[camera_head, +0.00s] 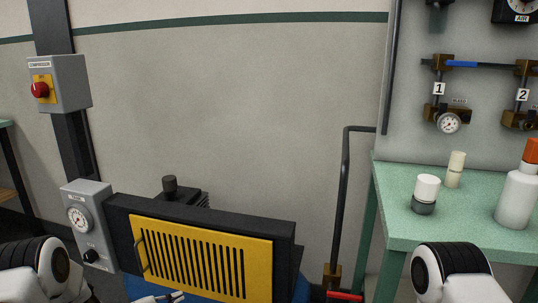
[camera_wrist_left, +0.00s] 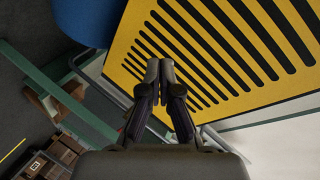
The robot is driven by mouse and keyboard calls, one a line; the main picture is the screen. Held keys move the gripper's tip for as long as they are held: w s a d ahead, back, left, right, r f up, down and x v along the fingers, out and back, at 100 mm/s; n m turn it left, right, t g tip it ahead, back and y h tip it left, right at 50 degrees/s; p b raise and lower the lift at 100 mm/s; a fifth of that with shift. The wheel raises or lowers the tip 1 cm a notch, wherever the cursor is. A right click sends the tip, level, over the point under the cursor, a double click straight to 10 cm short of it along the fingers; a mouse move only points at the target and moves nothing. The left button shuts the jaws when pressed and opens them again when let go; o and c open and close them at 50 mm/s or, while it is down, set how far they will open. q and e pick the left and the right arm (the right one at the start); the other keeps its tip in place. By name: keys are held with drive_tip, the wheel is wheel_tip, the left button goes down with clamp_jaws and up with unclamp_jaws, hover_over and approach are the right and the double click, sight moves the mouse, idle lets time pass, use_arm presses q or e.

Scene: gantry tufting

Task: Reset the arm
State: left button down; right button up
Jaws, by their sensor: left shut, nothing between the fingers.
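My left gripper (camera_wrist_left: 159,72) is shut and empty, its two dark fingers together in the left wrist view. Behind the fingertips is the yellow slotted panel (camera_wrist_left: 128,48); I cannot tell how far apart they are. In the head view the tip of my left gripper (camera_head: 168,297) shows at the bottom edge, in front of the lower part of the yellow panel (camera_head: 262,262). My left arm comes in at the lower left. My right arm shows at the lower right, and its gripper is out of the picture.
The panel sits on a dark-framed machine with a gauge box (camera_head: 88,222) at its left. A green table (camera_head: 405,222) at right holds a white bottle (camera_head: 517,198), a white-and-grey jar (camera_head: 426,194) and a cream bottle (camera_head: 455,170). A dark pipe (camera_head: 343,205) stands between them.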

use_arm(q)
drive_tip(key=s+d+f+n+g+y, duration=0.1)
drive_tip(key=s+d+f+n+g, duration=0.1)
drive_tip(key=s+d+f+n, duration=0.3)
drive_tip(key=s+d+f+g+y, duration=0.15)
drive_tip(key=s+f, duration=0.25)
drive_tip(key=s, duration=0.4)
drive_tip(key=s+f+n+g+y, duration=0.35)
drive_tip(key=s+n+g, duration=0.2)
drive_tip(key=s, duration=1.25)
drive_tip(key=s+a+r+n+g+y, duration=0.1)
drive_tip(key=s+a+r+n+g, duration=0.15)
drive_tip(key=s+n, duration=0.65)
drive_tip(key=s+r+m+p, duration=0.2)
drive_tip(key=s+r+p, duration=0.1)
drive_tip(key=r+p, duration=1.5)
drive_tip(key=shift+a+g+y+p, duration=0.3)
drive_tip(key=shift+g+p, duration=0.05)
drive_tip(key=shift+p, duration=0.4)
drive_tip(key=shift+r, duration=0.15)
